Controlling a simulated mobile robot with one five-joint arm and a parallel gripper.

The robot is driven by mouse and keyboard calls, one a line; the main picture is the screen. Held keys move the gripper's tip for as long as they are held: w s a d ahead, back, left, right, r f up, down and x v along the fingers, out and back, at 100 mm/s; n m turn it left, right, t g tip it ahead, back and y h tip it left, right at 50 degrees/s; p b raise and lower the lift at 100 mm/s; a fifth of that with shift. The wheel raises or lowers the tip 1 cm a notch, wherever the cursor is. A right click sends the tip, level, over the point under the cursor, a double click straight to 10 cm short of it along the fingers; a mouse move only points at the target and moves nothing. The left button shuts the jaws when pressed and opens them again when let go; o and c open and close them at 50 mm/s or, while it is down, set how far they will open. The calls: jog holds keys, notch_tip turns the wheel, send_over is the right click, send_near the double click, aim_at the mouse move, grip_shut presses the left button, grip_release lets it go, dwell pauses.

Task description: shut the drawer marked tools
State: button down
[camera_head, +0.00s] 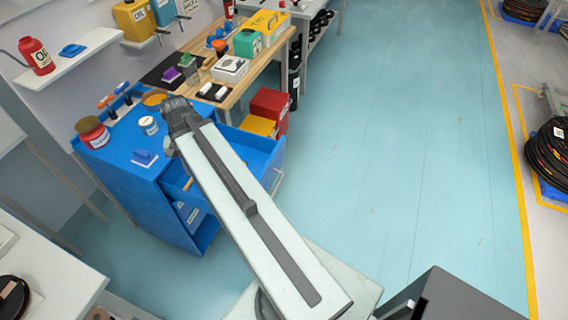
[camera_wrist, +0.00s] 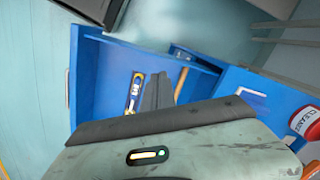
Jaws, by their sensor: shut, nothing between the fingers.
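The blue cabinet (camera_head: 120,165) stands at left in the head view. A blue drawer (camera_head: 262,140) is pulled out from it toward the right, with a pale handle (camera_head: 276,181) on its front. In the wrist view the open drawer (camera_wrist: 105,62) holds a yellow-and-blue tool (camera_wrist: 134,92) and a wooden handle (camera_wrist: 181,82); its pale handle (camera_wrist: 67,88) is at the left. No tools label is readable. My gripper (camera_head: 176,110) is above the cabinet and drawer; its fingers (camera_wrist: 158,88) are shut and empty, over the drawer in the wrist view. My arm hides part of the drawer.
The cabinet top carries a red jar (camera_head: 92,132), a white can (camera_head: 149,125) and a blue block (camera_head: 145,157). A red box (camera_head: 270,108) and a yellow box (camera_head: 258,126) stand behind the drawer. A wooden bench (camera_head: 238,92) is beyond. Open floor (camera_head: 390,150) lies right.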

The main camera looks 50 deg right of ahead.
jog(key=s+d+f+m+t+b, duration=0.1)
jog(key=s+d+f+m+b, duration=0.2)
jog(key=d, duration=0.4)
jog(key=s+d+f+m+b, duration=0.1)
jog(key=s+d+m, duration=0.2)
jog(key=d+m, duration=0.4)
jog(key=s+d+f+m+t+b, duration=0.1)
jog(key=s+d+f+m, duration=0.15)
jog(key=d, duration=0.55)
jog(key=s+d+f+m+t+b, duration=0.2)
jog(key=s+d+m+b, duration=0.2)
jog(key=s+d+m, duration=0.85)
jog(key=w+a+f+n+b, duration=0.1)
jog(key=w+f+b, duration=0.6)
jog(key=f+b, duration=0.1)
jog(key=shift+w+f+b, duration=0.15)
jog(key=shift+f+b, duration=0.25)
jog(key=shift+f, duration=0.3)
jog(key=shift+d, duration=0.1)
